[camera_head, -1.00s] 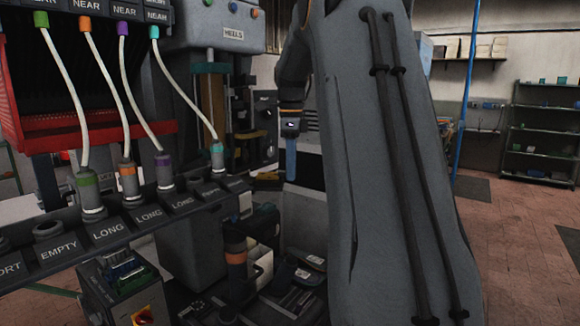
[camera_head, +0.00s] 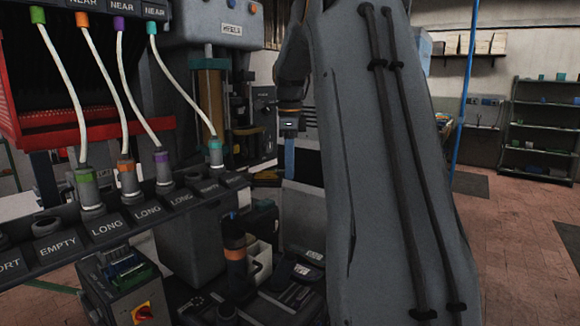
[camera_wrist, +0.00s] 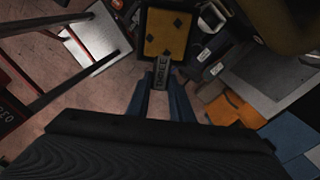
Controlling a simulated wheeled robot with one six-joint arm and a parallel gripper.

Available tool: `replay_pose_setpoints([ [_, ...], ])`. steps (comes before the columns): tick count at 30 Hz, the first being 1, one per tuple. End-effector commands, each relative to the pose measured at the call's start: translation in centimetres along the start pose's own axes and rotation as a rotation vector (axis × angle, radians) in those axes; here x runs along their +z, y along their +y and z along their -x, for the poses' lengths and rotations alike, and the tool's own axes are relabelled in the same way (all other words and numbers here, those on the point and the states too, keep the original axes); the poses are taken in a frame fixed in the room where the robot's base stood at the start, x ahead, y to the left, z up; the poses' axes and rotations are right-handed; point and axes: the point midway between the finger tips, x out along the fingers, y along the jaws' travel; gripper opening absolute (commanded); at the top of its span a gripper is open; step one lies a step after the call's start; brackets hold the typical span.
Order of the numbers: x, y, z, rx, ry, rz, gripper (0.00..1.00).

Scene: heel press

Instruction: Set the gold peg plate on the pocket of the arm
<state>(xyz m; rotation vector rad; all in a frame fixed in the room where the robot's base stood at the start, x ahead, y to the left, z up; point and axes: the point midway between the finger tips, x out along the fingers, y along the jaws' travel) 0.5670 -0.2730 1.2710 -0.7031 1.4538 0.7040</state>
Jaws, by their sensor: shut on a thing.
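My gripper (camera_wrist: 161,92), with blue fingers, is shut on a grey tab marked "THREE" (camera_wrist: 161,73). The gold peg plate (camera_wrist: 165,32) lies just beyond this tab in the wrist view, flat to the camera, with a dark border and several dark diamond marks. The tab seems joined to it. In the head view my gripper (camera_head: 289,155) points down, just right of the heel press (camera_head: 215,25). I cannot pick out the plate for sure there. The arm with the pocket cannot be told apart clearly in either view.
A rail of labelled sockets (camera_head: 110,226) with white hoses runs across the left front. A black upright cylinder with an orange band (camera_head: 236,254) stands low in the middle. Grey and orange boxes (camera_wrist: 228,108) lie right of my fingers. Open floor shows at right.

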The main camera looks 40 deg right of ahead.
Motion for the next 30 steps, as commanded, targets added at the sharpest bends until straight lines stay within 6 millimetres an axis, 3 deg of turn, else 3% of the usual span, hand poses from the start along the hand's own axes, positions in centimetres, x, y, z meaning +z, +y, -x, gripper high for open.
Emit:
replay_pose_setpoints([
  [9,0.0,0.0,-0.3,-0.001,0.000,0.000,0.00],
  [10,0.0,0.0,-0.3,-0.001,0.000,0.000,0.22],
  [14,0.0,0.0,-0.3,-0.001,0.000,0.000,0.42],
  [23,0.0,0.0,-0.2,0.000,0.000,0.000,0.42],
  [30,0.0,-0.2,2.6,-0.006,-0.001,0.000,0.42],
])
